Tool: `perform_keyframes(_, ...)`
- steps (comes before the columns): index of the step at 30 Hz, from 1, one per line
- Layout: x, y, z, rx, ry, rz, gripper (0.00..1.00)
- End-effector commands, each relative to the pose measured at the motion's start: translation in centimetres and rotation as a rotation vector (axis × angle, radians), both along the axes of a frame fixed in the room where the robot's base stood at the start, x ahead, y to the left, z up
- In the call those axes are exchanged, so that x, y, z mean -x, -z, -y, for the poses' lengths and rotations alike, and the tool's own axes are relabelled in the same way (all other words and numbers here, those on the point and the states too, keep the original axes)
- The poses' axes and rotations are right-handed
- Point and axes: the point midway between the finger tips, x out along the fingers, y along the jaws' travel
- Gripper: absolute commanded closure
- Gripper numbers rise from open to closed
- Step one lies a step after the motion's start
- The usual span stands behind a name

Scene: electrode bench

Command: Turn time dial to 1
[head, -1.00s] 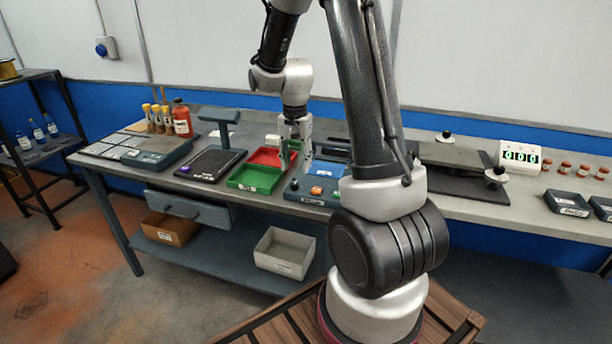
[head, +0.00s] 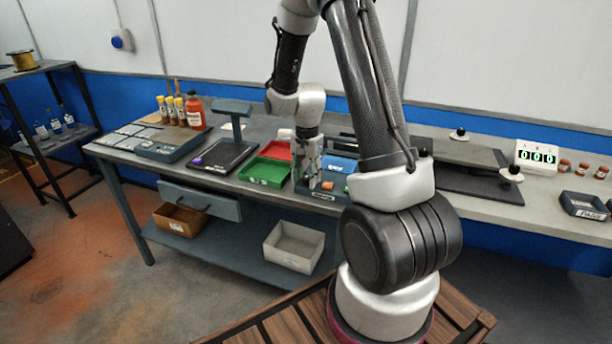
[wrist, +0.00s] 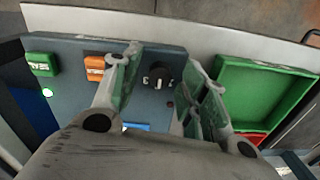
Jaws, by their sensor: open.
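The time dial (wrist: 160,76) is a round black knob with a light pointer mark on the dark panel of the control box (wrist: 75,85). In the wrist view it lies between my two fingertips, with clear space on both sides. My gripper (wrist: 165,80) is open and points down over the panel; whether the fingers reach down to the dial's height I cannot tell. In the head view my gripper (head: 311,178) is over the left part of the control box (head: 318,194) and hides the dial there. The number that the dial points at is too small to read.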

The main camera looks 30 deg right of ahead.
Motion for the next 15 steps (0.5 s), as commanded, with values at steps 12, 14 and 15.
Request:
perform_keyframes(12,0.00,-0.04,0.00,0.000,0.000,0.000,1.00)
perform_keyframes(14,0.00,-0.05,0.00,0.000,0.000,0.000,1.00)
perform_keyframes(15,0.00,-0.05,0.01,0.000,-0.001,0.000,1.00)
